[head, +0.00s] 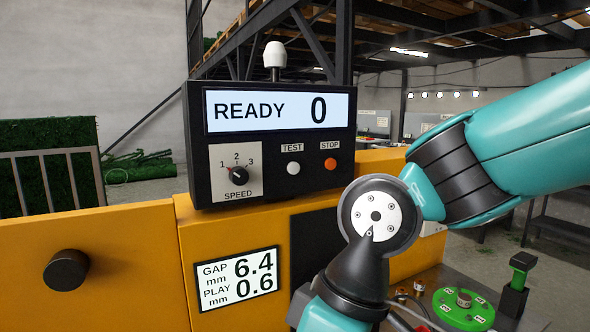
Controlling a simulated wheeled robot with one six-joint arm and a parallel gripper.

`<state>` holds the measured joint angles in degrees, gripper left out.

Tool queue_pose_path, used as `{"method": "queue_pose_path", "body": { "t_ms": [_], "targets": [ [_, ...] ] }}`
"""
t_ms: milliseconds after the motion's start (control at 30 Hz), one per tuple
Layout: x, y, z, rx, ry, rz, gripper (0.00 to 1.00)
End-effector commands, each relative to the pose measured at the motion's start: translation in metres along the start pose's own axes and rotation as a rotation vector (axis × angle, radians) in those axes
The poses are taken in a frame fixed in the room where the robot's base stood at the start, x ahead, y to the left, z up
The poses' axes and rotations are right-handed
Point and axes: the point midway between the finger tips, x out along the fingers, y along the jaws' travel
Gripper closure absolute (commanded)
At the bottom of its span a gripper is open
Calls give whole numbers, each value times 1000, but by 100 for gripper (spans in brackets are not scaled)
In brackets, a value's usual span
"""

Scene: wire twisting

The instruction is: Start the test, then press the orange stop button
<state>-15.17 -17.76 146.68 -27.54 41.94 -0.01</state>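The black control box (198,160) stands on top of the yellow machine. Its display (265,111) reads READY 0. The white TEST button (293,168) is on the box's lower front. The orange STOP button (330,164) is to its right. The speed knob (237,173) is at the left, by the marks 1, 2 and 3; its pointer seems to be near 1. My teal arm comes in from the right and bends down below the box. My gripper is out of the picture, below the lower edge. Both buttons are in clear view and nothing touches them.
The yellow machine (120,262) carries a small display (238,279) reading GAP 6.4 mm and PLAY 0.6. A black knob (66,270) juts out at the left.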

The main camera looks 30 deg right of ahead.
Motion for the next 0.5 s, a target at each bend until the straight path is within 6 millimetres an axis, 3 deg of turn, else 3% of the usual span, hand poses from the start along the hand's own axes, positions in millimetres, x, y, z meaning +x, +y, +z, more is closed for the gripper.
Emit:
{"method": "queue_pose_path", "body": {
  "t_ms": [33, 200, 500],
  "targets": [
    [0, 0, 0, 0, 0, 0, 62],
    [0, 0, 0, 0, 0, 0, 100],
    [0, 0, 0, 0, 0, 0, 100]
  ]
}}
